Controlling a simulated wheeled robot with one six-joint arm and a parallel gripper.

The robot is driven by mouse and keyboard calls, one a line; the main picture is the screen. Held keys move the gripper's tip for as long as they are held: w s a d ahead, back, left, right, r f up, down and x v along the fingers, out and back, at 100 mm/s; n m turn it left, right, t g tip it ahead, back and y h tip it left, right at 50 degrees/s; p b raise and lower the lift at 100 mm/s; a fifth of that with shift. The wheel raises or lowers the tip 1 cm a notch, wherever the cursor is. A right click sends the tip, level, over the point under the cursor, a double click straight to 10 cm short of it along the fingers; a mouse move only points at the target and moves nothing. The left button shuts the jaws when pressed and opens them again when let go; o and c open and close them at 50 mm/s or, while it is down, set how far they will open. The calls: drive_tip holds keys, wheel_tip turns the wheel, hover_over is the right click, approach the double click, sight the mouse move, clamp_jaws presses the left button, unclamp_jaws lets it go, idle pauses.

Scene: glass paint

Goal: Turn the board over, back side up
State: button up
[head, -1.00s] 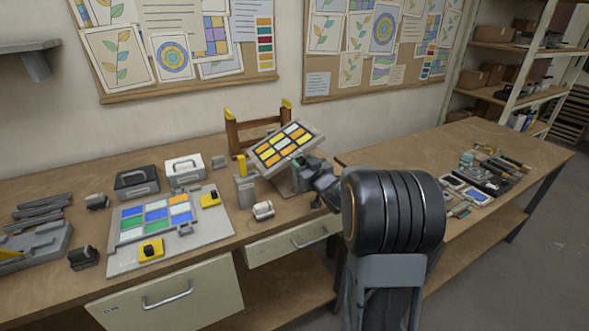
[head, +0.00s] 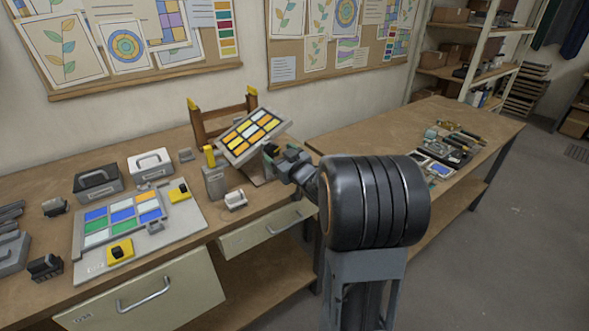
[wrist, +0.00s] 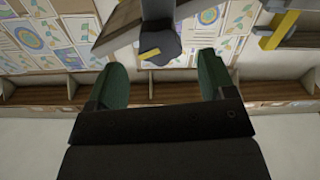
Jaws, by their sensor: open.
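A board with yellow, orange and white panes (head: 253,134) sits tilted on a stand at the back of the bench, its paned face toward the head camera. My gripper (head: 271,149) is beside its lower right edge and partly hidden by my arm. In the wrist view my gripper (wrist: 164,72) is open, its two green fingers apart with nothing gripped. A dark grey part with a yellow mark (wrist: 160,44) shows beyond the fingertips, below a tilted grey-brown panel at the top. I cannot tell whether the fingers touch anything.
A grey box (head: 214,182) and a small roll (head: 235,199) stand near the tilted board. A wooden rack (head: 205,125) is behind it. The right bench has clear space.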

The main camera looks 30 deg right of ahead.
drive_tip(key=s, duration=0.9)
drive_tip(key=shift+s+d, duration=0.3)
drive_tip(key=shift+d, duration=0.05)
drive_tip(key=shift+c, duration=0.2)
